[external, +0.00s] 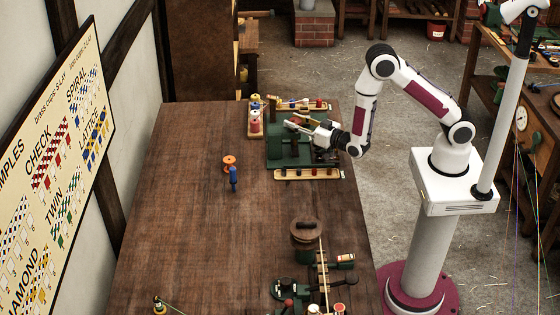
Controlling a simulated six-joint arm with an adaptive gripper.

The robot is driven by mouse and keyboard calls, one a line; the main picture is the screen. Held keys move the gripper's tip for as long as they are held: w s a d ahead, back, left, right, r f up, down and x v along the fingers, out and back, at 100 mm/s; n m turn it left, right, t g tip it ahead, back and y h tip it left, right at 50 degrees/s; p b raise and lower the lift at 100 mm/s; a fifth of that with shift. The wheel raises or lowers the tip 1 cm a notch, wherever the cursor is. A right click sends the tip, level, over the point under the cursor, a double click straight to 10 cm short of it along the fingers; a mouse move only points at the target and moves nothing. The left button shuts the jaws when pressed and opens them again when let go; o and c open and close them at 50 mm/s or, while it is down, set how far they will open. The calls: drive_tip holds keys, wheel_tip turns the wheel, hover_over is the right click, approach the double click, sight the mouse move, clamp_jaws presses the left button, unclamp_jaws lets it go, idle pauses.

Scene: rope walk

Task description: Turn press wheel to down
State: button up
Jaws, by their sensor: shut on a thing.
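The green press (290,150) stands at the far right part of the wooden table. My gripper (292,123) reaches in from the right, level with the top of the press, and its fingers are shut on the press wheel. The wheel is small and mostly hidden by the fingers, so its angle cannot be told.
Trays with small coloured pieces lie behind the press and in front of it (308,175). Spools (255,120) stand to its left. An orange spool (229,160) and a blue piece (233,178) stand mid-table. A round wooden-topped device (306,232) stands nearer.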

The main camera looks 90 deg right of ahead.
drive_tip(key=shift+r, duration=0.1)
drive_tip(key=o, duration=1.1)
drive_tip(key=shift+v, duration=5.95)
drive_tip(key=shift+w, duration=0.15)
